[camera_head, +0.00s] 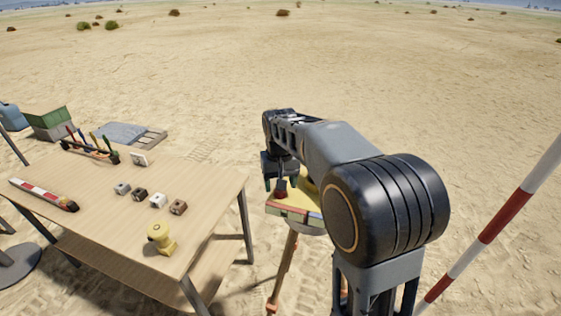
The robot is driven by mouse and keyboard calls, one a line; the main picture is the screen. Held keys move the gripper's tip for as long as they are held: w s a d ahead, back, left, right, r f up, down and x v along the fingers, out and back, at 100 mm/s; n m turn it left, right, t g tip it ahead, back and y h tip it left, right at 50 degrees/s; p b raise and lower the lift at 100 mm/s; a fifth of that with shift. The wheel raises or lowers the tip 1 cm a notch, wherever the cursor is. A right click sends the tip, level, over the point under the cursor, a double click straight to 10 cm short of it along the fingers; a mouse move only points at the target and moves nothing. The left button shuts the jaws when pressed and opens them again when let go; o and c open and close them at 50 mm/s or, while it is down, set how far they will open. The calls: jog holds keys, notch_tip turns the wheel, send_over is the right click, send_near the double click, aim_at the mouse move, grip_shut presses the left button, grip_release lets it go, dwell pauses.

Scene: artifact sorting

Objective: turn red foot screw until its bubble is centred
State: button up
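A yellow levelling head (306,196) sits on top of a wooden-legged tripod (285,262), to the right of the table. A small dark red knob (281,187), which looks like the red foot screw, shows at its left end. My gripper (280,182) points down at this knob, with a finger on its left. The frame is too small to show whether the fingers touch or grip it. My arm hides much of the head's right side. No bubble can be made out. A red and green strip (292,214) runs along the head's front edge.
A wooden table (215,190) at left bears a yellow instrument (161,238), several small blocks (157,201), a red-and-white staff (43,194) and a tool rack (91,152). A red-and-white pole (500,217) leans at right. Sand beyond is open.

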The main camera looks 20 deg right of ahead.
notch_tip(320, 180, up, 12)
jog(key=shift+f, duration=0.2)
dwell(0.4)
jog(key=shift+n+t, duration=0.3)
jog(key=shift+t, duration=0.2)
jog(key=f, duration=0.5)
jog(key=shift+s+f, duration=0.15)
jog(key=shift+s, duration=0.15)
jog(key=s+f+t, duration=0.1)
jog(key=s+f, duration=0.2)
jog(key=s, duration=0.5)
jog(key=s+f+t, duration=0.2)
jog(key=s+f, duration=0.1)
jog(key=s, duration=0.5)
jog(key=shift+s+d+f, duration=0.2)
jog(key=shift+f, duration=0.05)
